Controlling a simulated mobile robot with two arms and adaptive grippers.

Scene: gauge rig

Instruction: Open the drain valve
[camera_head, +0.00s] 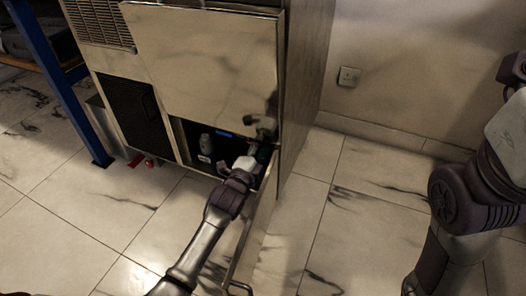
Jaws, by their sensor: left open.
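A steel cabinet (205,55) stands against the wall, with a low compartment (178,140) open at its front. My left arm reaches up from the bottom of the picture to the right side of this opening. My left gripper (262,140) is open there, small and dark against the interior. I cannot make out a drain valve for certain; the gripper and shadow hide that corner. Small red parts (150,163) show under the cabinet's lower edge, too small to identify. My right arm is at the right edge, and its gripper is out of view.
The compartment's door (254,230) stands swung out toward me, right beside my left arm. A grey bottle-like item (205,144) is inside the compartment. A blue rack post (62,85) stands at left. A wall socket (349,76) is at right. The tiled floor at right is clear.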

